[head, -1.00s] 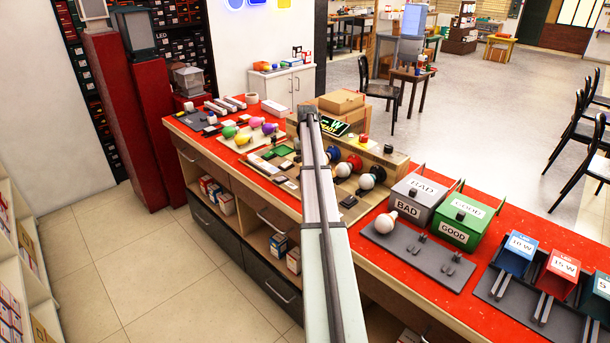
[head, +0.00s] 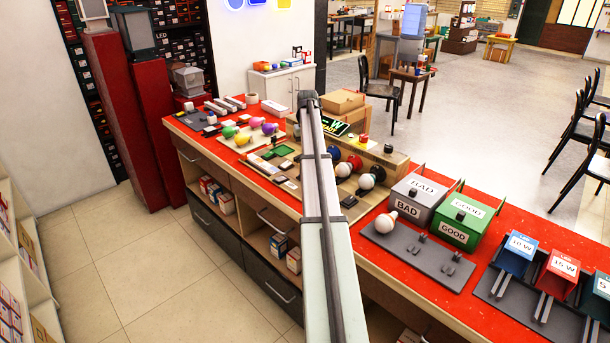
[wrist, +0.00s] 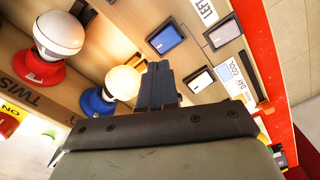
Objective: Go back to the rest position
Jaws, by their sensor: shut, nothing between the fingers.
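My gripper (wrist: 158,85) shows in the wrist view with its dark fingers together and nothing between them. It is over the wooden test board, beside a white bulb in a blue base (wrist: 112,92). Another white bulb in a red base (wrist: 57,38) is at the upper left of that view. In the head view my arm reaches over the red counter, and its far end hides my gripper.
The red counter (head: 405,253) carries a grey BAD bin (head: 416,199), a green GOOD bin (head: 462,221) and coloured wattage bins such as the blue one (head: 517,254). Coloured bulbs (head: 243,138) lie at the left. Open floor (head: 475,130) lies behind the counter.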

